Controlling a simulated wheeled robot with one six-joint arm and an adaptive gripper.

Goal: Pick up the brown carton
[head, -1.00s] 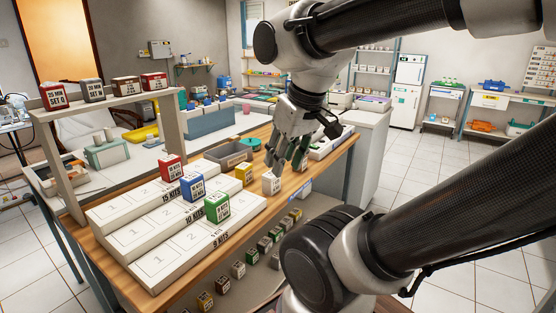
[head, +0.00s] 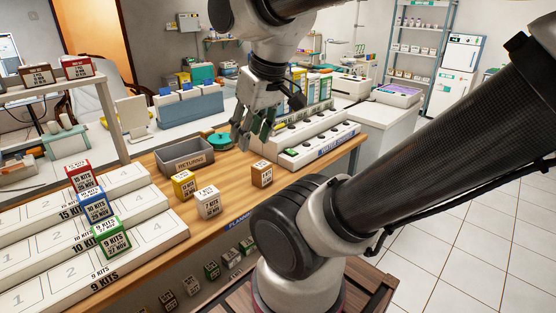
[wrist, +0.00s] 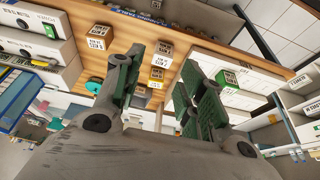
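The brown carton (head: 262,174) stands upright on the wooden table in the head view, right of a white carton (head: 207,202) and a yellow carton (head: 184,184). In the wrist view the brown carton (wrist: 98,37) shows at upper left, beyond and to the left of my fingers. My gripper (head: 242,140) hangs above the table, up and left of the brown carton in the head view, apart from it. In the wrist view my gripper's green-padded fingers (wrist: 152,95) are spread apart with nothing between them.
A grey returns bin (head: 184,156) and a teal round item (head: 219,140) are left of my gripper. White stepped racks with red, blue and green (head: 111,238) cartons stand at left. Bare wood surrounds the brown carton.

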